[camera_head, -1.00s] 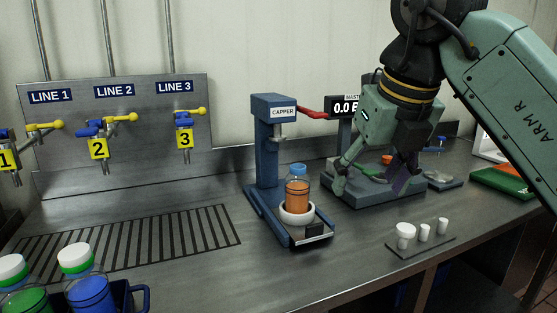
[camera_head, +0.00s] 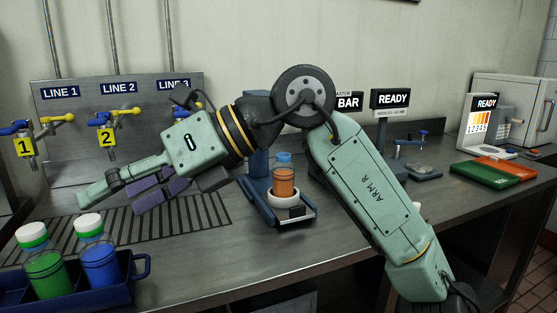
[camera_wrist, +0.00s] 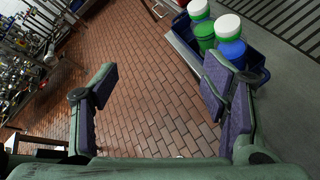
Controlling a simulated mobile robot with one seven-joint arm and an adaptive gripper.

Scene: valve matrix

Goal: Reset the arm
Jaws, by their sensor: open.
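My gripper (camera_head: 112,200) is open with nothing between its fingers. In the head view it reaches to the left over the slotted drain grate, above and behind the bottle crate. The wrist view shows its two spread fingers (camera_wrist: 158,86) with brick floor seen between them. My arm is bent at the elbow, with its forearm in front of the capper (camera_head: 258,165) and partly hiding it. An orange bottle with a blue cap (camera_head: 283,180) stands upright in the capper, apart from my gripper.
A blue crate (camera_head: 138,270) holds green and blue bottles (camera_head: 100,264) with white-topped lids; it also shows in the wrist view (camera_wrist: 255,57). Valves on the line panel (camera_head: 85,90) stand behind my gripper. Right of my arm are READY displays (camera_head: 393,99) and green and orange cases (camera_head: 487,174).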

